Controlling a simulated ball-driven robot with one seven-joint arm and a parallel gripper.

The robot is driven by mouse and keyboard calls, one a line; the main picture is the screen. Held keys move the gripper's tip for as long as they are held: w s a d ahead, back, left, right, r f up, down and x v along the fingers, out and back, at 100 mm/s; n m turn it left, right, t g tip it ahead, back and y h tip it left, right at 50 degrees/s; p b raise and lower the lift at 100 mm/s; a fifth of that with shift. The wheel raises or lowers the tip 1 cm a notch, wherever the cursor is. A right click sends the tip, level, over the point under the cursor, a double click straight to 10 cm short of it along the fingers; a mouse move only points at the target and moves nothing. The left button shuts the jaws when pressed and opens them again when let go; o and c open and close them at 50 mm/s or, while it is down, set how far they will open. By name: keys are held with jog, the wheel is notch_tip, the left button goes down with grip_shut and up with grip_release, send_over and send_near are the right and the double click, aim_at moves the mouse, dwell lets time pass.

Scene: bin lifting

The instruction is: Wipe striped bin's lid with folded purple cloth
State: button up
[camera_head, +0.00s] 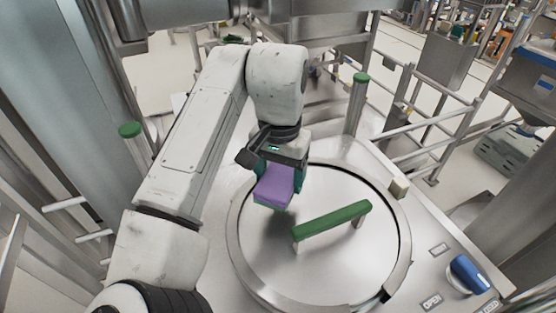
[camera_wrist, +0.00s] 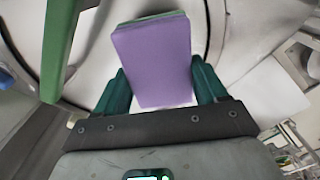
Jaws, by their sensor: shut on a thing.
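My gripper (camera_head: 278,176) is shut on the folded purple cloth (camera_head: 273,184). The cloth is a flat purple block with a green underside, and it sits between the two green fingers in the wrist view (camera_wrist: 153,60). The gripper is over the upper left part of a round metal lid (camera_head: 335,270). A shadow lies on the lid below the cloth. I cannot tell whether the cloth touches the lid. The lid is plain brushed metal with a raised green handle bar (camera_head: 333,219) to the right of the cloth. I see no stripes on it.
A blue knob (camera_head: 468,274) with an OPEN label is at the lower right. A small beige block (camera_head: 398,187) sits by the lid's right edge. The lid's front part is clear.

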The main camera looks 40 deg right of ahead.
jog(key=shift+r+p, duration=0.75)
jog(key=shift+r, duration=0.4)
jog(key=shift+w, duration=0.15)
